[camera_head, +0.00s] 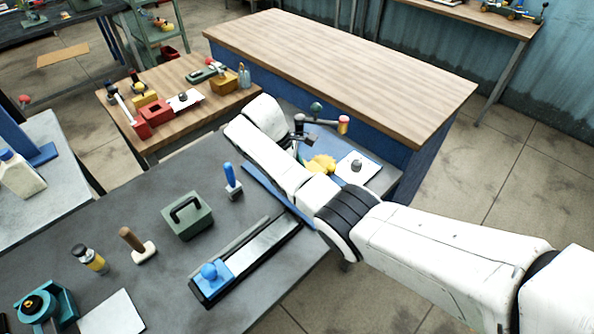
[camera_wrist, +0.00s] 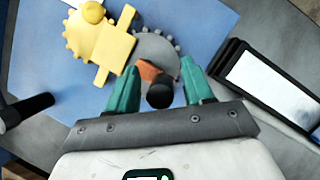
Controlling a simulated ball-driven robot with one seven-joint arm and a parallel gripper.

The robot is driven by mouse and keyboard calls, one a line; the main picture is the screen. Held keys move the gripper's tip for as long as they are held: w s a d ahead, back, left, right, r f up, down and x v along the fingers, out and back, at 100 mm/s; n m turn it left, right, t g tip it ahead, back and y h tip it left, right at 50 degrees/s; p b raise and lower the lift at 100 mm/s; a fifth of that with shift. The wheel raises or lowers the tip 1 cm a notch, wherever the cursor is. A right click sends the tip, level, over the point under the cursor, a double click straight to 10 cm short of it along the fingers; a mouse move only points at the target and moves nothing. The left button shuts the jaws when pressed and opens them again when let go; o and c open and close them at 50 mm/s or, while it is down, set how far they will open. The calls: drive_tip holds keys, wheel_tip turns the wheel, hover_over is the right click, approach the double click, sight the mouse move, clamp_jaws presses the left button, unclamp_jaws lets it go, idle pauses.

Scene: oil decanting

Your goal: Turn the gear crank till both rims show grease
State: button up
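In the wrist view my gripper (camera_wrist: 160,82) has its two green fingers spread apart. A black round knob (camera_wrist: 159,96) with an orange-brown block (camera_wrist: 150,73) behind it shows between them, with gaps on both sides; I cannot tell its depth. A grey toothed gear (camera_wrist: 155,47) lies just beyond, partly hidden by the block. A yellow gear (camera_wrist: 88,38) with a yellow bar across it meets it on the left, over a blue plate (camera_wrist: 45,65). In the head view the yellow gear (camera_head: 321,164) shows beside my arm, which hides my gripper and the grey gear. No grease is discernible on the rims.
A black-framed pale strip (camera_wrist: 272,85) lies right of the gears. In the head view a long tray (camera_head: 255,255), a green box (camera_head: 187,216) and a blue-handled tool (camera_head: 232,180) stand on the grey table. A white sheet (camera_head: 352,172) lies right of the gear.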

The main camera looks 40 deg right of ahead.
drive_tip(key=v, duration=1)
drive_tip(key=shift+a+r, duration=0.15)
drive_tip(key=shift+r, duration=0.15)
drive_tip(key=shift+w, duration=0.1)
idle(0.4)
